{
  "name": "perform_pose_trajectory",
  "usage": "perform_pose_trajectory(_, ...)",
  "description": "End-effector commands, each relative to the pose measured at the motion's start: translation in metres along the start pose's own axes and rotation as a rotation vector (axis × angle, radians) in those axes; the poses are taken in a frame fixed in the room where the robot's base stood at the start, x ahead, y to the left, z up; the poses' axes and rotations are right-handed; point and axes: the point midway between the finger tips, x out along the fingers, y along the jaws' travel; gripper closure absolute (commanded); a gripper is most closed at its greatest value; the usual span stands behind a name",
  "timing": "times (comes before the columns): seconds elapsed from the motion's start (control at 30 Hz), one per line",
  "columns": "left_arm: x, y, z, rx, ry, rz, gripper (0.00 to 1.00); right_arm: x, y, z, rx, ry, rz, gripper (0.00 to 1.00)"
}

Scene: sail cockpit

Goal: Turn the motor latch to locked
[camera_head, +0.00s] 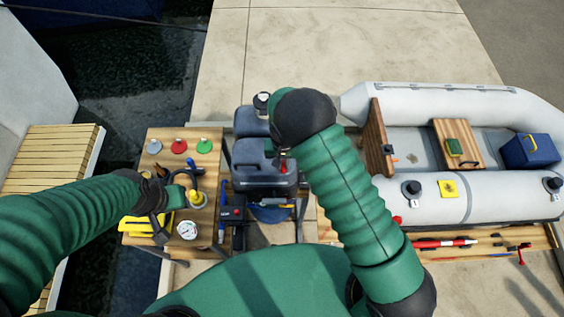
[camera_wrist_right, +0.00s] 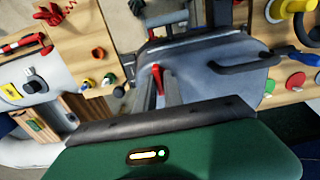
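The outboard motor (camera_head: 250,172) has a blue-grey cowl and stands in the middle of the head view, partly behind my right arm. The red motor latch (camera_wrist_right: 156,74) stands up from the cowl; its tip also shows in the head view (camera_head: 283,167). My right gripper (camera_wrist_right: 158,88) is over the motor, with its two fingers apart on either side of the red latch. I cannot tell whether they touch it. The latch's base is hidden. My left gripper (camera_head: 165,192) is over the left wooden table, away from the motor; its fingers are unclear.
The left wooden table (camera_head: 152,164) holds red, green and grey discs, yellow items and a white gauge (camera_head: 187,230). A grey inflatable boat (camera_head: 440,203) lies right, with a blue box (camera_head: 528,152) inside. A wooden shelf (camera_head: 510,237) with red tools lies in front of it.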

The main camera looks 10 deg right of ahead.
Motion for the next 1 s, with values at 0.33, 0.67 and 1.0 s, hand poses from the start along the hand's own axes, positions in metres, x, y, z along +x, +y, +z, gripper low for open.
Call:
perform_pose_trajectory(0.33, 0.000, 0.000, 0.000, 0.001, 0.000, 0.000, 0.64, 0.000, -0.003, 0.000, 0.000, 0.001, -0.004, 1.00)
perform_pose_trajectory(0.67, 0.004, 0.000, 0.001, 0.000, 0.000, 0.000, 0.64, 0.000, -0.004, -0.001, 0.088, 0.002, -0.006, 1.00)
perform_pose_trajectory(1.0, 0.012, 0.000, 0.003, 0.000, 0.000, 0.000, 0.64, 0.001, -0.004, -0.001, 0.360, 0.002, -0.006, 1.00)
